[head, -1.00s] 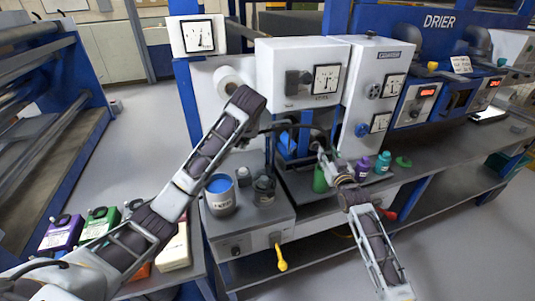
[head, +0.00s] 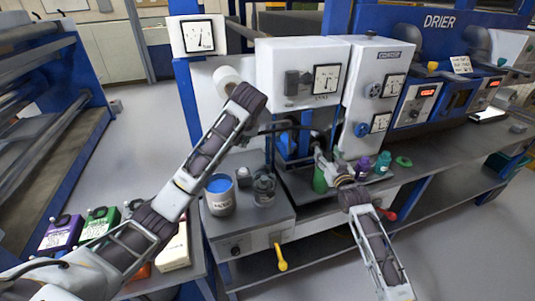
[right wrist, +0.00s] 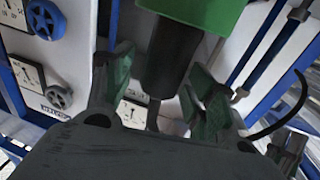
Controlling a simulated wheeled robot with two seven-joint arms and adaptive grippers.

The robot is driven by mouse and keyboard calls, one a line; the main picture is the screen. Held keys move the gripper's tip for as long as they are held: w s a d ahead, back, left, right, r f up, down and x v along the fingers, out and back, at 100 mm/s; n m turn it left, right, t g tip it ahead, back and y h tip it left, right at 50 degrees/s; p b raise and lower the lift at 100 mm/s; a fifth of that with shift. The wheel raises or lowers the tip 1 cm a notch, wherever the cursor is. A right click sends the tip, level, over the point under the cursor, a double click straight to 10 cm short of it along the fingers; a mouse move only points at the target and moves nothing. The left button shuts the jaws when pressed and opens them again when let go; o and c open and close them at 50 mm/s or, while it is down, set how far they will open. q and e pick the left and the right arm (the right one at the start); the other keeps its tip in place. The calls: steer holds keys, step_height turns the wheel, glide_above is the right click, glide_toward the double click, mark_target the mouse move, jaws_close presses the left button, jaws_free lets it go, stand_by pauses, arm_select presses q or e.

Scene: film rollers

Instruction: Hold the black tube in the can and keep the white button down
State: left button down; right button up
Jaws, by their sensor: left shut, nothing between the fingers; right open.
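The blue-filled can (head: 221,196) stands open on the bench under the white machine. A grey container (head: 264,190) stands right of it. A small white-topped part, perhaps the white button (head: 243,172), sits behind them.
Purple (head: 363,167) and teal (head: 383,162) bottles stand right of my right gripper. The machine (head: 300,75) rises behind the bench.

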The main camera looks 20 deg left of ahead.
steer(key=shift+s, duration=0.15)
steer(key=v, duration=1.1)
steer(key=shift+s+d, duration=0.25)
steer(key=shift+s, duration=0.05)
steer(key=shift+s, duration=0.1)
stand_by(0.8)
